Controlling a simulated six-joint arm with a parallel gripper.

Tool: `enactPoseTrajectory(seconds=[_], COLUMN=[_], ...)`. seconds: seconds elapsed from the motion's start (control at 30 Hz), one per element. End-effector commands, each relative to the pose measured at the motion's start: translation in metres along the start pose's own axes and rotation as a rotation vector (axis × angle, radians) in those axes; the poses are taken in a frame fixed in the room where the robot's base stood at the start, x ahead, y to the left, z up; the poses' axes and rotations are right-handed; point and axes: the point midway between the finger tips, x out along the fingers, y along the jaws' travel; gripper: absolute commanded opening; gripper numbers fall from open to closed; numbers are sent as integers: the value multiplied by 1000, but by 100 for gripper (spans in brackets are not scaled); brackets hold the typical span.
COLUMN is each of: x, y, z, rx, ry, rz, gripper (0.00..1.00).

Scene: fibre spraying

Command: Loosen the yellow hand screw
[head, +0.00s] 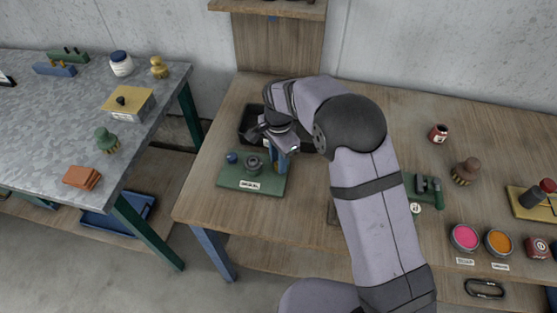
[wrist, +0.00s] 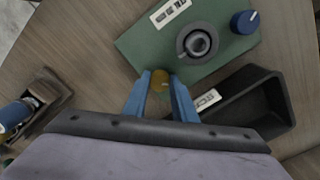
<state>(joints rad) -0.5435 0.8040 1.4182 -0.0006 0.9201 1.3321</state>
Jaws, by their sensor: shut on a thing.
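The yellow hand screw (wrist: 160,80) shows in the wrist view as a small round yellow knob at the edge of a green base plate. My gripper (wrist: 160,84) has its two blue fingers on either side of the knob and is shut on it. The green plate (wrist: 137,42) carries a dark round fitting (wrist: 198,43) and a blue knob (wrist: 243,22). In the head view the plate (head: 230,182) lies on the wooden table with my gripper (head: 278,165) at its right side. The yellow screw is hidden there behind my gripper.
A black open bin (wrist: 262,105) stands close beside the plate. A hand plane-like tool (wrist: 38,100) lies to the left in the wrist view. The wooden table (head: 300,215) is bare in front of my gripper. Paint tins (head: 464,237) stand at the right.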

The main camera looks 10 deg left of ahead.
Motion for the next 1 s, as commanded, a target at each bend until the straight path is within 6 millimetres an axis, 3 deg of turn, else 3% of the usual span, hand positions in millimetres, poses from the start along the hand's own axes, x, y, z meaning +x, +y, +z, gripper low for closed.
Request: enactPoseTrajectory(seconds=[1.0], x=[-1], y=[1], z=[-1], rx=[-959], ry=[0], rz=[-3], gripper=[2])
